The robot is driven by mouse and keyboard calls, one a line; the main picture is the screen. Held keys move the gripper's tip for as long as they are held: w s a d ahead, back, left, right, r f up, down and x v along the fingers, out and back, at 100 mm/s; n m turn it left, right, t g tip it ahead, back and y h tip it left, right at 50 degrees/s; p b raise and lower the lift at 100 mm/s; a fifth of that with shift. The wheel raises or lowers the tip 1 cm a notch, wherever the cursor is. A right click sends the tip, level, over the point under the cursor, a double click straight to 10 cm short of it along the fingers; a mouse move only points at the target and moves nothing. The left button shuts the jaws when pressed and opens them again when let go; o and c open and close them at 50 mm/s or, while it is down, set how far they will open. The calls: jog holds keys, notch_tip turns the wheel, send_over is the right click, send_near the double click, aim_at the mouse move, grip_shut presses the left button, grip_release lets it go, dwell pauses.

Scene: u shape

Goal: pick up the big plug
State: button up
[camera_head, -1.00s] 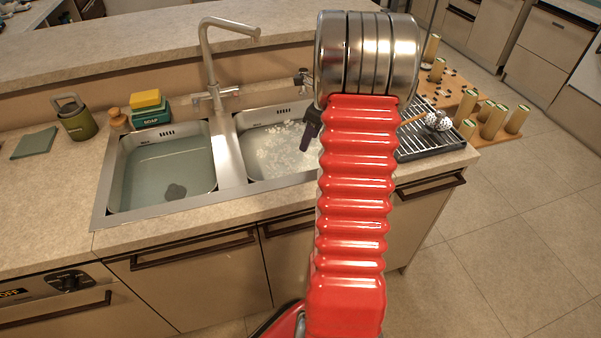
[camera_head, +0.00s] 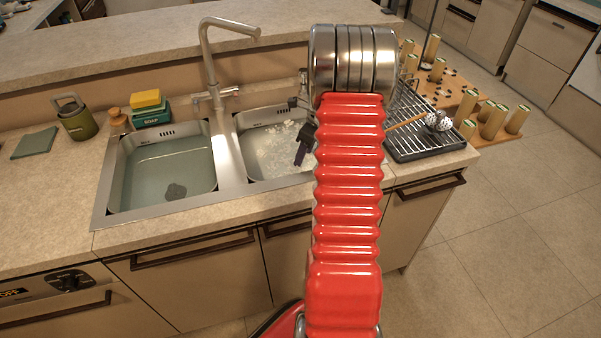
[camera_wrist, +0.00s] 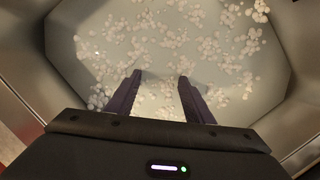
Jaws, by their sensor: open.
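A dark rounded shape (camera_head: 175,192) lies under the water at the bottom of the left basin; I cannot tell whether it is the big plug or a drain. No other plug can be made out. My gripper (camera_head: 302,152) is over the right basin, partly hidden behind my red arm. In the wrist view my gripper (camera_wrist: 160,76) is open, with two dark fingers apart and nothing between them. Below it is the right basin's water with white foam (camera_wrist: 205,45), which hides much of the bottom.
A tall tap (camera_head: 207,65) stands behind the two basins. A yellow sponge (camera_head: 146,98) and a green jug (camera_head: 76,118) stand at the left. A drying rack (camera_head: 425,140) is on the right. My arm hides part of the right basin and the counter.

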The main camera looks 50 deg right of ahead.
aim_at(300, 170)
jog(key=x, duration=0.5)
jog(key=shift+c, duration=0.2)
dwell(0.3)
grip_shut()
dwell(0.4)
